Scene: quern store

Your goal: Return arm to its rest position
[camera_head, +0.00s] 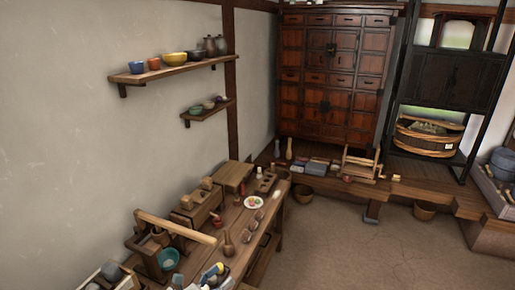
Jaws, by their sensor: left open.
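My left gripper (212,275) shows only as a small, partly cut-off shape at the bottom edge, low over the near end of the wooden workbench (262,238). Its jaws are open, with nothing seen held between them. Its outline is hard to tell from the small blue, white and dark items around it. Most of my left arm is out of view. My right gripper and right arm are not in view.
The bench holds a wooden frame with a long bar (175,227), a teal bowl (168,259), wooden boxes (197,206) and a plate (254,202). Shelves (175,72) with bowls hang above.

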